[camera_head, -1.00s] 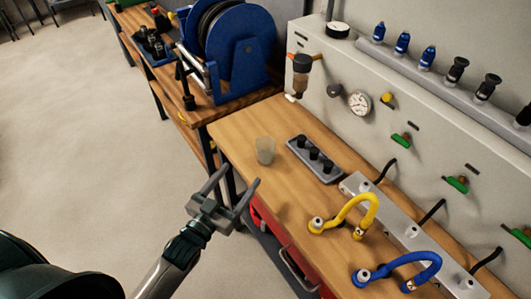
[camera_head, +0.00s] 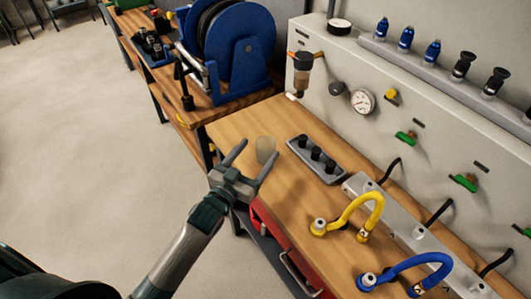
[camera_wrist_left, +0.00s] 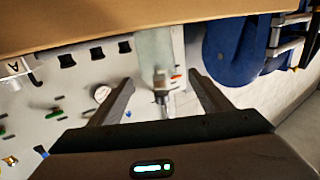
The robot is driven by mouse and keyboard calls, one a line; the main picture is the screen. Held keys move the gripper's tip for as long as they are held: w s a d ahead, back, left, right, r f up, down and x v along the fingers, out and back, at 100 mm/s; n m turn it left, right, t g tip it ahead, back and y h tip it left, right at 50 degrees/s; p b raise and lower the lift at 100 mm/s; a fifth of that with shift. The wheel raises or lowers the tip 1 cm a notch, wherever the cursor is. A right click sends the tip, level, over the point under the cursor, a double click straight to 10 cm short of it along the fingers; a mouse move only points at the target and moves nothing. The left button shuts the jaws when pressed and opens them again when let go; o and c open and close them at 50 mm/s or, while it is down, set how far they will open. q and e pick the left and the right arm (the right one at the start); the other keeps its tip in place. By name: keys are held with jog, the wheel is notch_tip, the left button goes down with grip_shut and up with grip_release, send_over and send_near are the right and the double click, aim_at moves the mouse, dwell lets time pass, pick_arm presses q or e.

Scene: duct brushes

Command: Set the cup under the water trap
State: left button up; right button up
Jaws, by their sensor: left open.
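The cup (camera_head: 265,146), small and translucent, stands upright on the wooden bench near its front left corner. My left gripper (camera_head: 258,150) is open and empty, its fingertips close to the cup, with the right fingertip overlapping it in the head view. In the left wrist view, the cup (camera_wrist_left: 153,48) appears just beyond and between the two spread fingers. The water trap (camera_head: 302,78), a dark cap over a brownish clear bowl, hangs on the grey panel behind the bench. My right gripper is not in view.
A grey tray with black fittings (camera_head: 330,176) lies right of the cup. A yellow hose (camera_head: 350,208) and a blue hose (camera_head: 425,259) stand further right. A blue reel (camera_head: 235,60) is on the far bench. The bench below the trap is clear.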

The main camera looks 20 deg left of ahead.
aim_at(265, 144)
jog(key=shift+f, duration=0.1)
pick_arm(q)
jog(key=shift+w+d+f+b, duration=0.2)
jog(key=shift+w+f+b, duration=0.1)
jog(key=shift+w+b, duration=0.35)
jog(key=w+b, duration=0.1)
jog(key=w, duration=0.1)
jog(key=shift+w+d+f+b, duration=0.15)
jog(key=shift+w+d+b, duration=0.2)
jog(key=shift+w, duration=0.05)
jog(key=shift+w+d, duration=0.1)
jog(key=shift+w, duration=0.35)
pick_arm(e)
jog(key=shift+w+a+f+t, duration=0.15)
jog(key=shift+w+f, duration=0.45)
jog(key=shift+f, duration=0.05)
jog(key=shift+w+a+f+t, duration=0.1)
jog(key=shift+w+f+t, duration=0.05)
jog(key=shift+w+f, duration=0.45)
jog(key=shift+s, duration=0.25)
pick_arm(q)
jog(key=c, duration=1.2)
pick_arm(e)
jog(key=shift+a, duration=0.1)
